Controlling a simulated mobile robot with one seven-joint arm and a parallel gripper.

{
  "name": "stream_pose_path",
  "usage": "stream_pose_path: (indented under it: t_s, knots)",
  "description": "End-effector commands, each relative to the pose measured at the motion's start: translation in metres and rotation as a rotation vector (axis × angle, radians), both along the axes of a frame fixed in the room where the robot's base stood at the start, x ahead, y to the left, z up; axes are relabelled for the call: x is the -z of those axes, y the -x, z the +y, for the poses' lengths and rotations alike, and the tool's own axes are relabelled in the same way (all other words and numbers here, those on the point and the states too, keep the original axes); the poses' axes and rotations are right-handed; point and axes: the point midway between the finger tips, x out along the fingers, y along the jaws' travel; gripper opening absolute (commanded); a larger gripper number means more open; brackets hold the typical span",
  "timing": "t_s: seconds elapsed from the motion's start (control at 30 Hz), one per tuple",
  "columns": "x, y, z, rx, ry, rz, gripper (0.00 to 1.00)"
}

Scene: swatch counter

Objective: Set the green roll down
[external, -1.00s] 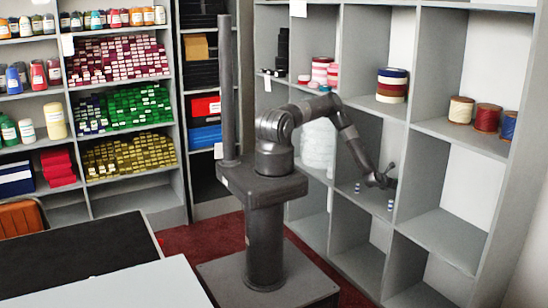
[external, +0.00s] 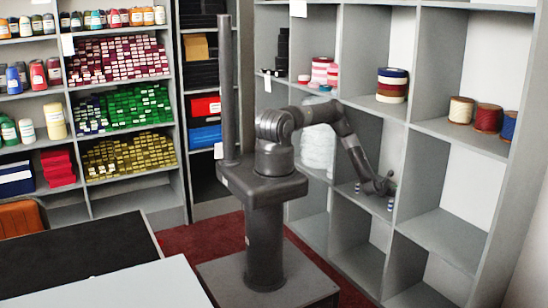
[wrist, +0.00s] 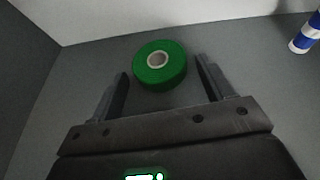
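The green roll (wrist: 152,74) lies flat on the grey shelf surface in the wrist view, its pale core facing up. My gripper (wrist: 162,68) is open, with one finger on each side of the roll. I see a gap between the roll and each finger. In the external view my gripper (external: 388,180) is inside a middle compartment of the grey shelf unit (external: 440,235). The green roll cannot be made out there.
A blue-and-white striped roll (wrist: 306,34) stands at the right edge of the wrist view. Compartment walls rise behind and left. Stacked blue, white and dark red rolls (external: 392,85) sit one level above my gripper.

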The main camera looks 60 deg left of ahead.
Motion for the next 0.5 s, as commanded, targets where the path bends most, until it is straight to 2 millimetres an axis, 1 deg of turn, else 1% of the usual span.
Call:
stream_pose_path:
  t_s: [0.27,0.37,0.5]
  knots:
    - [0.000,0.000,0.000,0.000,0.000,0.000,0.78]
    - [-0.004,0.000,0.000,0.001,-0.001,0.000,0.78]
    - [-0.009,0.016,-0.002,0.000,0.001,0.003,0.78]
